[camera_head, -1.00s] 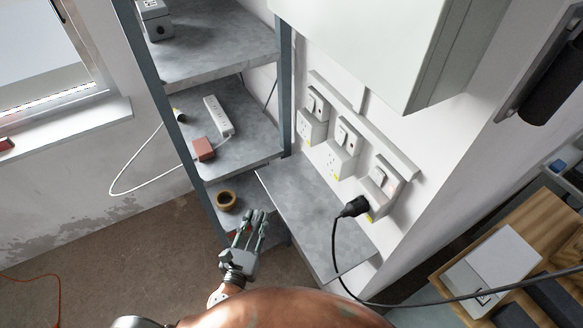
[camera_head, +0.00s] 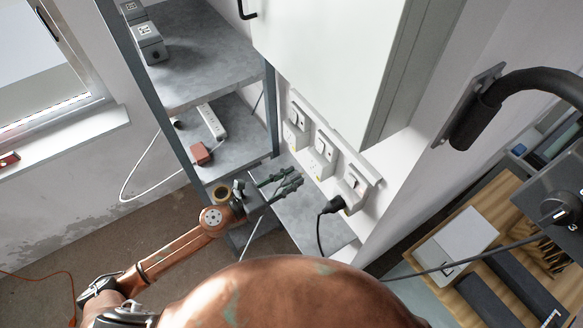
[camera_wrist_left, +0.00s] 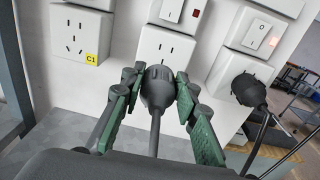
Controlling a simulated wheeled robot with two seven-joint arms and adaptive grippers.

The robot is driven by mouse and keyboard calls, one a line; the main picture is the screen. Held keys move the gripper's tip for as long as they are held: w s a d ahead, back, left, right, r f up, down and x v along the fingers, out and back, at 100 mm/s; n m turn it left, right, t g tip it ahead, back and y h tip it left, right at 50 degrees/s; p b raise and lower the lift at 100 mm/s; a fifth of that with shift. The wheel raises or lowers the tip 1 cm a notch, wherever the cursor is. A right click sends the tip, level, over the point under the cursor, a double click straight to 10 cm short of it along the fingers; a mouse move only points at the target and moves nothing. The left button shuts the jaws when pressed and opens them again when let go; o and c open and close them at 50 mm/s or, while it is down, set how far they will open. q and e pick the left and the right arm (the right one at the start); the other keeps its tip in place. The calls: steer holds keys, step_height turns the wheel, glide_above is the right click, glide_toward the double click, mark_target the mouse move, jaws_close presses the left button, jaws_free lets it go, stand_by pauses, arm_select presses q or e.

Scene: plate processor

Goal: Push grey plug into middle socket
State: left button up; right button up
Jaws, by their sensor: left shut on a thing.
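My left gripper (camera_head: 292,180) reaches in from the left, over the grey shelf in front of the wall sockets. In the left wrist view it is shut on the grey plug (camera_wrist_left: 158,88), whose cable hangs down between the fingers. The plug is in front of the middle socket (camera_wrist_left: 165,50), just below its visible slots; I cannot tell whether it touches the socket face. The middle socket also shows in the head view (camera_head: 321,155). The plug's pins are hidden. My right gripper is not in view.
The left socket (camera_wrist_left: 76,42) is empty and has a yellow C1 label. A black plug (camera_wrist_left: 248,90) sits in the right socket, its cable hanging down. A white cabinet (camera_head: 320,50) overhangs the sockets. Grey shelves (camera_head: 215,60) stand at the left with a power strip (camera_head: 211,121).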

mark_target(299, 173)
arm_select(q)
steer(key=shift+w+d+r+g, duration=0.25)
steer(key=shift+d+r+g, duration=0.05)
steer(key=shift+r, duration=0.15)
steer(key=shift+p+x, duration=0.5)
steer(key=shift+x, duration=0.35)
steer(key=shift+w+d, duration=0.35)
steer(key=shift+d, duration=0.15)
steer(key=shift+w+d, duration=0.15)
steer(key=shift+d, duration=0.1)
steer(key=shift+p, duration=0.3)
steer(key=shift+w+d, duration=0.1)
steer(key=shift+w+d, duration=0.2)
steer(key=shift+d, duration=0.05)
